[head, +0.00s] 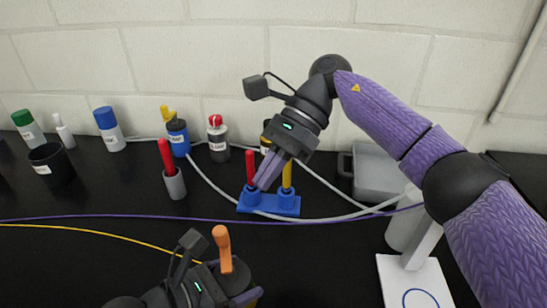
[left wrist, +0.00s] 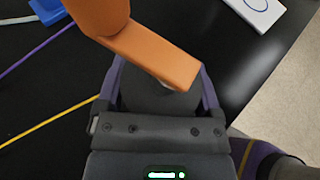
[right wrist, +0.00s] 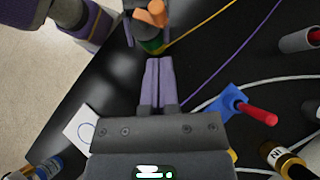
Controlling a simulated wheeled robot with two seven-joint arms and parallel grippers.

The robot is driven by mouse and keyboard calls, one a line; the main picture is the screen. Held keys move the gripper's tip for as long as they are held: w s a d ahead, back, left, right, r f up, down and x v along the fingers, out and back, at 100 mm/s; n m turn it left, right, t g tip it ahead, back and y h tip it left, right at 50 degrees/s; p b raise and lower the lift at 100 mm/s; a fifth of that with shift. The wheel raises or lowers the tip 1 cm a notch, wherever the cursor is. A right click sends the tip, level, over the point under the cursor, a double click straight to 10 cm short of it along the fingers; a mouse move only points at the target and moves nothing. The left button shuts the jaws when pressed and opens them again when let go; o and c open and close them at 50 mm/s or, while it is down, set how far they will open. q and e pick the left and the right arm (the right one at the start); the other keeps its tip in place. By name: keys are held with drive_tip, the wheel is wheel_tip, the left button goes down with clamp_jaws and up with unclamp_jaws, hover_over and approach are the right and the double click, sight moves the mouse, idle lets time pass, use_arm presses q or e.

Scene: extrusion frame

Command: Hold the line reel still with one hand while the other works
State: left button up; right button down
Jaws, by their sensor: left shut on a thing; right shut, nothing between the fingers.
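The line reel (head: 238,278) stands at the bottom of the head view, a dark drum with an orange crank handle (head: 222,248) on top. My left gripper (head: 236,290) is shut around its drum. In the left wrist view the orange crank arm (left wrist: 150,50) crosses over the dark drum (left wrist: 160,95) between the fingers. A yellow line (head: 100,232) runs left from the reel. My right gripper (head: 268,172) is shut and empty, raised over the table by the blue stand. In the right wrist view its closed fingers (right wrist: 159,80) point toward the reel (right wrist: 153,45), clear of it.
The blue stand (head: 270,205) holds a red and a yellow handle. Bottles, cups and a grey case (head: 375,175) line the wall. A white plate (head: 415,285) lies at right. A purple cable (head: 120,217) and white cables cross the black table.

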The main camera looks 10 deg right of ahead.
sight(222, 228)
drive_tip(key=v, duration=0.3)
drive_tip(key=shift+w+d+r, duration=0.15)
drive_tip(key=shift+r, duration=0.1)
drive_tip(key=c, duration=1.2)
unclamp_jaws()
drive_tip(key=shift+w+d+r, duration=0.1)
drive_tip(key=shift+d+r, duration=0.1)
drive_tip(key=shift+r, duration=0.05)
drive_tip(key=shift+o, duration=1.1)
drive_tip(key=shift+a+r, duration=0.15)
drive_tip(key=shift+r, duration=0.05)
drive_tip(key=o, duration=0.5)
drive_tip(key=s+a+h, duration=0.1)
drive_tip(key=s+a+r+m+t+h, duration=0.1)
drive_tip(key=shift+s+a+t+h, duration=0.25)
drive_tip(key=shift+a+t+h, duration=0.05)
drive_tip(key=shift+a, duration=0.05)
drive_tip(key=s+a+t, duration=0.1)
drive_tip(key=s+a+m+t+h, duration=0.1)
drive_tip(key=s, duration=0.1)
drive_tip(key=shift+a+r, duration=0.25)
drive_tip(key=shift+r, duration=0.15)
drive_tip(key=shift+m, duration=0.3)
drive_tip(key=x, duration=1.2)
drive_tip(key=shift+w, duration=0.2)
drive_tip(key=shift+c, duration=0.3)
clamp_jaws()
